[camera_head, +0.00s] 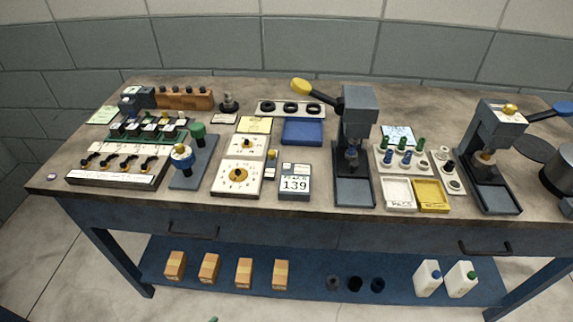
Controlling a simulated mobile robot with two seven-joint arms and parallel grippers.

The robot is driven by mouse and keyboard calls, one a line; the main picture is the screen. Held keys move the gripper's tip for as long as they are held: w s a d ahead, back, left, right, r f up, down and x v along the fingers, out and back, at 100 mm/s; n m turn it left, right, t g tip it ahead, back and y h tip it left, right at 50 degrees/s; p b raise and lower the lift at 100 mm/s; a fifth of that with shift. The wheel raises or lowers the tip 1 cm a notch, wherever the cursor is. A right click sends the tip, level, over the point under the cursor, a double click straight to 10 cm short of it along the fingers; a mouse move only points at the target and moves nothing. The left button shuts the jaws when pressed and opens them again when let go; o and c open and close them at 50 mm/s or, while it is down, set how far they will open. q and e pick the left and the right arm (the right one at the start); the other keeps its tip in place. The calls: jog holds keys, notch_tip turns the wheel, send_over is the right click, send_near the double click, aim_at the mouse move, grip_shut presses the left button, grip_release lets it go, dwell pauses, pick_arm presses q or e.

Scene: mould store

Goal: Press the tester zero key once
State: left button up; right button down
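No zero key can be made out for certain at this size. A small grey unit (295,195) with a white face reading 139 stands near the front middle of the bench; small marks above the number are too small to read. Just left of it is a narrow block (270,166) with a yellow top. Left of that are a white panel with a large brown-centred dial (238,176) and a smaller dial panel (247,145) behind it. I cannot tell which of these is the tester.
A lever press (358,110) with a yellow handle stands right of the unit, and another press (498,135) further right. White (398,194) and yellow (431,194) trays lie between them. A blue tray (302,132) lies behind. The bench's front edge (330,215) is clear.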

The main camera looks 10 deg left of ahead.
pick_arm(q)
grip_shut()
dwell(0.5)
dwell(1.0)
